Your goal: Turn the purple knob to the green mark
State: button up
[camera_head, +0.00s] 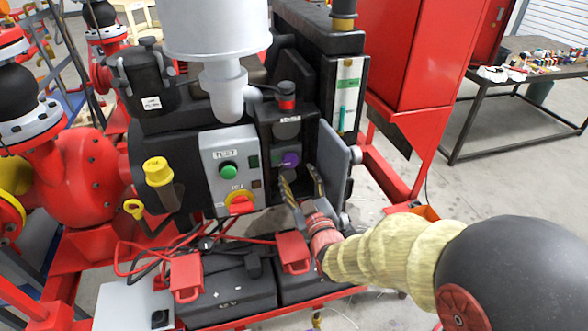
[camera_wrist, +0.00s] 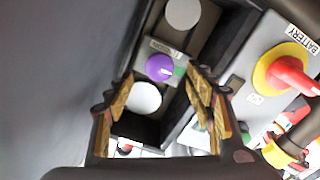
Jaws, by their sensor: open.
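The purple knob (camera_wrist: 159,67) sits on a dark recessed panel, between two pale round gauges or caps, in the wrist view. A white pointer line on it faces right, toward a green mark (camera_wrist: 180,71) at its right edge. The knob also shows in the head view (camera_head: 290,159), with a green patch (camera_head: 278,160) at its left. My gripper (camera_wrist: 163,82) is open, with its two worn yellow-and-black fingers on either side below the knob. In the head view my gripper (camera_head: 302,180) is just below the knob. Whether a finger touches it I cannot tell.
An open grey door (camera_head: 333,165) stands close on the right of my gripper. A grey panel (camera_head: 229,172) on the left carries a green button (camera_head: 229,171) and a red-and-yellow battery switch (camera_head: 240,203). Batteries with red clamps (camera_head: 295,252) lie below.

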jog(key=shift+v, duration=2.7)
